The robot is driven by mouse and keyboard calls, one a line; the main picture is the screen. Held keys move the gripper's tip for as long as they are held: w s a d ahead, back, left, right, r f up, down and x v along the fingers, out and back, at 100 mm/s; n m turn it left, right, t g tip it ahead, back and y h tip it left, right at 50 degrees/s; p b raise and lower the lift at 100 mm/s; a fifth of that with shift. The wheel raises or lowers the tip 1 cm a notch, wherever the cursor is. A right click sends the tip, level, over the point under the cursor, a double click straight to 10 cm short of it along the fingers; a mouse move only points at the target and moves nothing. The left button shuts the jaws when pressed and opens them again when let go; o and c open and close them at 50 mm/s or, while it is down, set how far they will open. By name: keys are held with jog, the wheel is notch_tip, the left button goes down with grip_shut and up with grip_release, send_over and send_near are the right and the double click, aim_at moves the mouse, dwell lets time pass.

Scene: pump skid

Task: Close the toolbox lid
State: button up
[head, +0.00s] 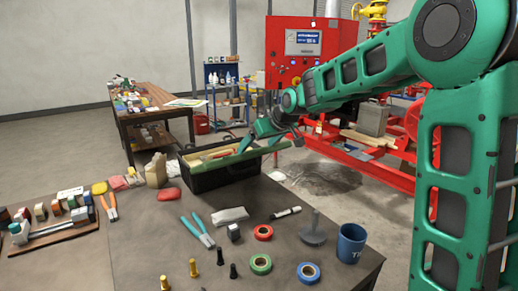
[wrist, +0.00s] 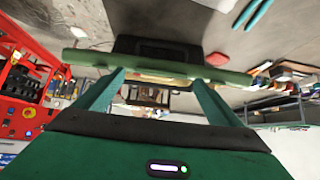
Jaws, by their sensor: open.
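The toolbox (head: 222,180) is a dark box at the back edge of the near workbench, with tools visible inside. Its green lid (head: 215,161) shows as a long, thin, slanted strip at the box top and stands open; its exact angle is hard to tell. My gripper (head: 258,146) is at the right part of the lid, with its fingers spread. In the wrist view, the lid (wrist: 225,76) crosses the picture just beyond my open fingertips (wrist: 157,77), and the dark box body (wrist: 155,50) shows behind it. I cannot tell whether the fingers touch the lid.
The near workbench (head: 150,245) holds pliers (head: 198,231), tape rolls (head: 261,264), a blue mug (head: 351,243) and a beige jug (head: 156,170) close left of the toolbox. Red pump-skid framing (head: 350,158) stands behind on the right. Open floor lies at the back left.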

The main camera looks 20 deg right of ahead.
jog(key=shift+x, duration=0.85)
